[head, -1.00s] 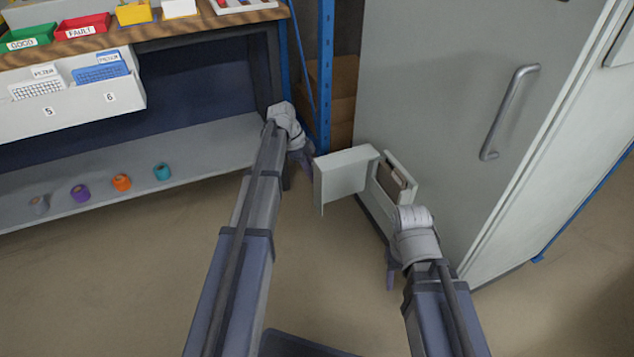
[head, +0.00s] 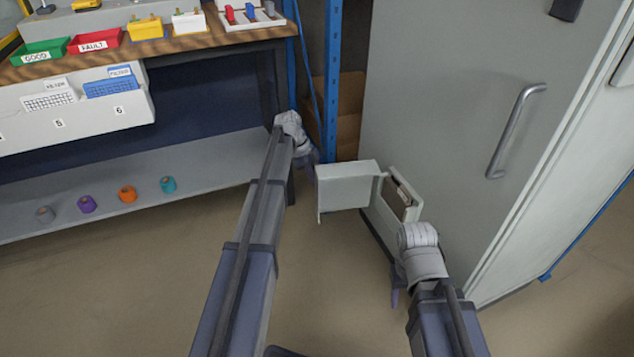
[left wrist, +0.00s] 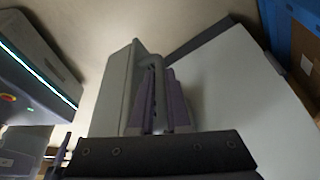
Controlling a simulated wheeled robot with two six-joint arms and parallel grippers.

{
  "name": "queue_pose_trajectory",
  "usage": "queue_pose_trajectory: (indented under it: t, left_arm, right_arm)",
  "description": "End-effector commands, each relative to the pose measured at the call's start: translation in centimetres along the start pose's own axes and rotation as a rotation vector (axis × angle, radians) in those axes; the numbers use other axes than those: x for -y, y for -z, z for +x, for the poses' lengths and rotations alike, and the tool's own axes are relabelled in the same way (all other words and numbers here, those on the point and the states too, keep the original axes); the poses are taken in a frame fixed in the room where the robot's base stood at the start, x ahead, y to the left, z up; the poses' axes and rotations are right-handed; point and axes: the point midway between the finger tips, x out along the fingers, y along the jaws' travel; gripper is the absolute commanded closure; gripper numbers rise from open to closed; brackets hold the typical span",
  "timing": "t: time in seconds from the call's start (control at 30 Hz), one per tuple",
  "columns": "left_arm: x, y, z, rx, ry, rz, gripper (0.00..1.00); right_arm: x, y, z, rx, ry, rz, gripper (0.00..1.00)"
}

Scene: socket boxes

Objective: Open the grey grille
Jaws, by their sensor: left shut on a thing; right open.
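The grey grille (head: 346,188) stands swung out from a small grey housing (head: 377,217) low on the tall grey cabinet. It shows as a plain pale panel; no slots can be made out. My left gripper (head: 312,156) is at the grille's far left edge, its fingertips partly hidden. In the left wrist view my left gripper (left wrist: 160,103) is shut on a grey upright grip (left wrist: 156,62) beside a pale panel. My right gripper (head: 394,298) is open below the housing, apart from the grille, mostly hidden by its wrist.
The tall grey cabinet (head: 440,100) with a bar handle (head: 513,130) stands on the right. A workbench (head: 200,45) with bins and a lower shelf (head: 215,160) holding several coloured spools is at left. A blue post (head: 332,80) rises behind my left gripper. The floor between is clear.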

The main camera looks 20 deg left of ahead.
Motion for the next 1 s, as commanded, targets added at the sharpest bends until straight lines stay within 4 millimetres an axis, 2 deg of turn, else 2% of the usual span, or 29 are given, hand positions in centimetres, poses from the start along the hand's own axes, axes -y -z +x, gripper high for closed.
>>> queue_pose_trajectory:
  t: [0.03, 0.13, 0.57, 0.77, 1.0]
  left_arm:
    - [0.0, 0.0, 0.0, 0.001, -0.001, -0.001, 0.83]
    - [0.0, 0.0, 0.0, 0.001, -0.001, -0.001, 0.73]
    - [0.0, 0.1, -0.7, 0.000, 0.000, 0.000, 0.73]
    - [0.0, 0.2, -2.8, 0.000, 0.000, 0.000, 0.73]
    - [0.0, 0.2, -6.2, 0.001, 0.000, -0.001, 0.73]
  right_arm:
    - [0.0, 0.0, 0.0, 0.000, 0.000, 0.000, 0.50]
    - [0.0, 0.0, 0.0, 0.000, 0.000, 0.000, 0.50]
    - [-0.1, 0.0, -0.7, 0.000, 0.000, 0.000, 0.50]
    - [-0.3, -0.2, -2.6, 0.001, 0.000, -0.001, 0.50]
    - [-0.6, -0.3, -5.8, 0.002, 0.000, -0.008, 0.50]
